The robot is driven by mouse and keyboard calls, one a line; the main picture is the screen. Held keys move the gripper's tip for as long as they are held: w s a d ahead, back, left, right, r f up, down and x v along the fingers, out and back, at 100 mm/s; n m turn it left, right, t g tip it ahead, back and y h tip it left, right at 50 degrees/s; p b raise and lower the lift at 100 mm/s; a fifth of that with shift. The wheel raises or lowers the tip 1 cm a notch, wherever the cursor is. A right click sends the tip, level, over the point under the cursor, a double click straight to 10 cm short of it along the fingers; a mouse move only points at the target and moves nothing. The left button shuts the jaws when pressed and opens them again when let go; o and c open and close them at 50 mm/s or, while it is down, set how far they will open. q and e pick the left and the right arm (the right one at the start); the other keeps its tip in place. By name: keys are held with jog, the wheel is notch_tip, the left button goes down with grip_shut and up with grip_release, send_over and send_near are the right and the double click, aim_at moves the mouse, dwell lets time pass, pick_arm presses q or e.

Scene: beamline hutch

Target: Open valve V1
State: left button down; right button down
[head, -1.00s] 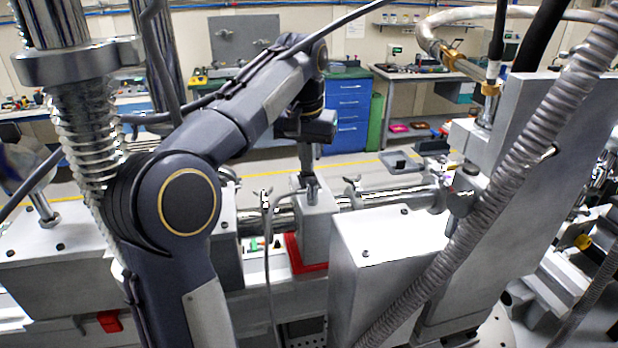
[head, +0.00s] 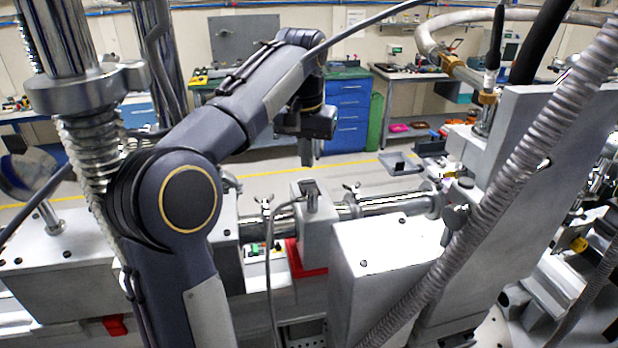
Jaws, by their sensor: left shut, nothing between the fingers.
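No V1 label is legible, so I cannot tell for sure which part is valve V1. A silver block (head: 316,228) with a small dark-topped fitting (head: 311,192) and a grey cable stands in the beam pipe line, by a red base piece (head: 308,262). My left gripper (head: 306,162) points down above this fitting, apart from it, with a visible gap. Its fingers are together and hold nothing. My left arm crosses the view and hides part of the beamline to the left. My right gripper is out of view.
A silver beam pipe (head: 392,203) with wing-nut clamps runs right from the block. A larger grey box (head: 385,245) stands in front, and a ribbed hose (head: 500,190) crosses at the right. A metal column with bellows (head: 90,150) is at the left. Blue drawers (head: 348,115) stand behind.

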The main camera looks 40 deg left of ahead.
aim_at(307, 182)
pick_arm(q)
notch_tip(307, 182, up, 4)
jog(key=shift+f, duration=0.15)
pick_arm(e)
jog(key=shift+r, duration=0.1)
pick_arm(q)
jog(key=shift+f, duration=0.1)
dwell(0.6)
